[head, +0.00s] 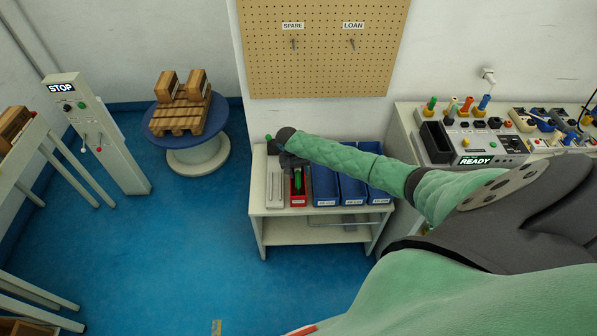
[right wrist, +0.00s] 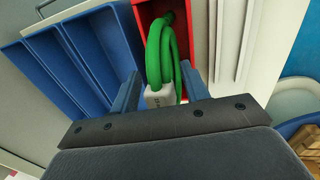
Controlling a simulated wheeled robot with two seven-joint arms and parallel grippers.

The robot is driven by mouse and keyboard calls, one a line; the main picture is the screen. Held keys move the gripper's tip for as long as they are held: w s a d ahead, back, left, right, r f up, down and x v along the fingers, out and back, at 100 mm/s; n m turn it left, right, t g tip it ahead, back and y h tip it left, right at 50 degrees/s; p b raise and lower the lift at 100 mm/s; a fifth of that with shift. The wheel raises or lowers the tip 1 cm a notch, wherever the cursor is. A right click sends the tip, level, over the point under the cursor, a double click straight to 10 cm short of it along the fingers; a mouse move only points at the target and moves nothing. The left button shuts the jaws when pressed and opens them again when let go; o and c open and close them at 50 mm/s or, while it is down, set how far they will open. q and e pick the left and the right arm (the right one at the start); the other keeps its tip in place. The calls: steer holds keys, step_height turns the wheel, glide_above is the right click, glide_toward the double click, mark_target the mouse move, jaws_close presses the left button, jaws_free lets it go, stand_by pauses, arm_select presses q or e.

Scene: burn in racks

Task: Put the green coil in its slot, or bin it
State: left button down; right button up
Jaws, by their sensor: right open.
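The green coil (right wrist: 160,50) is a looped green cable with a white tag (right wrist: 160,97). It lies in or just over the red bin (right wrist: 199,28); the wrist view does not show whether it rests on the bottom. In the head view the coil (head: 298,181) shows as a green patch inside the red bin (head: 298,200). My right gripper (right wrist: 162,90) is open over the bin, with one blue finger on each side of the coil's tagged end. In the head view the right gripper (head: 294,166) is partly hidden by its own wrist. My left gripper is not in view.
Several blue bins (head: 325,187) stand right of the red bin, and a pale grooved tray (head: 274,190) stands left, all on a white shelf unit (head: 310,227). A pegboard (head: 322,75) hangs behind. A test bench (head: 462,146) stands right.

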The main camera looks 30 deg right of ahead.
steer(key=shift+w+a+r+b, duration=0.1)
steer(key=shift+r+b, duration=0.15)
steer(key=shift+r, duration=0.15)
steer(key=shift+w+a+r+b, duration=0.1)
steer(key=shift+r+b, duration=0.1)
steer(key=shift+r, duration=0.15)
steer(key=shift+a+r, duration=0.1)
steer(key=shift+r, duration=0.55)
steer(key=r, duration=0.1)
steer(key=r+b, duration=0.1)
steer(key=r, duration=0.1)
steer(key=shift+w+a+r+b, duration=0.2)
steer(key=shift+a+r+b, duration=0.05)
steer(key=shift+b, duration=0.05)
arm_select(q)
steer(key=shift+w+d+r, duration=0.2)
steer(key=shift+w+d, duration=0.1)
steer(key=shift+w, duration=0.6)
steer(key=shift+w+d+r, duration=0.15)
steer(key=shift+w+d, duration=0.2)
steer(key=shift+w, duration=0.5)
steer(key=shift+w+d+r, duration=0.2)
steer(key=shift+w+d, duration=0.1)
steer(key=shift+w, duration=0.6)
arm_select(e)
steer(key=shift+a+r, duration=0.15)
steer(key=shift+r, duration=0.55)
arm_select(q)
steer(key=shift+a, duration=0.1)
